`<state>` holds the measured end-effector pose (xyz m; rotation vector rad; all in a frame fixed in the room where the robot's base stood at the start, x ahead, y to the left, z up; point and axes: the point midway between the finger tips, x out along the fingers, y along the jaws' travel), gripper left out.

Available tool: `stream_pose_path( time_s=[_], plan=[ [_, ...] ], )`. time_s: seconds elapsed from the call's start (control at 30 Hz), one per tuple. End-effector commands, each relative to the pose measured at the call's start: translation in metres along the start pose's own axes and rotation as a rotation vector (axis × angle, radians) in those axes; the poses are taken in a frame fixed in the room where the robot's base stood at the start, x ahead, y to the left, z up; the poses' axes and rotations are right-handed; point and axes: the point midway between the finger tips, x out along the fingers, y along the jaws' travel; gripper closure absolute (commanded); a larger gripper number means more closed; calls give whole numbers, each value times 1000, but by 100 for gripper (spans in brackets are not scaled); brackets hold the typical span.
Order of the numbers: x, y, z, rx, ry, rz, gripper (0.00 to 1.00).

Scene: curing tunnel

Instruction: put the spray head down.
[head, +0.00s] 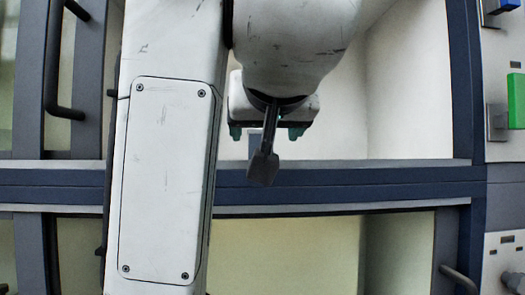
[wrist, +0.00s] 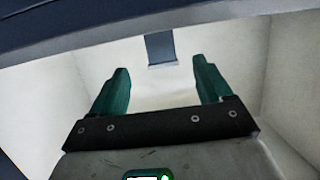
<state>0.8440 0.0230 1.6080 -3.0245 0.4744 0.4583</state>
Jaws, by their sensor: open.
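My gripper (wrist: 160,75) is open, with its two green fingers spread apart and nothing held between them. In the head view my gripper (head: 268,132) is inside the upper pale compartment, just above its front edge, partly covered by my arm. A small blue-grey piece (wrist: 160,48) with a pale end shows beyond the gap between the fingers in the wrist view, apart from both. I cannot tell whether it is the spray head or part of the compartment. No other thing that could be the spray head is clearly visible. My arm hides part of the compartment.
The upper compartment (head: 405,85) has pale walls and free room to the right of my gripper. A dark blue crossbar (head: 400,180) runs below it. A lower compartment (head: 290,250) lies underneath. A dark door handle (head: 53,75) is at left; a green block (head: 516,100) is at right.

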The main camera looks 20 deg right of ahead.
Motion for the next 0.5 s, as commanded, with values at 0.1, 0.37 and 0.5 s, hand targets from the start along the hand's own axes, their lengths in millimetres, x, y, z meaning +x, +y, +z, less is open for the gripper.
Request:
stream_pose_path(
  time_s=[0.1, 0.37, 0.5],
  plan=[
    [-16, 0, 1, 2, 3, -1, 21],
    [-29, 0, 0, 0, 0, 0, 21],
    [-29, 0, 0, 0, 0, 0, 21]
  ],
)
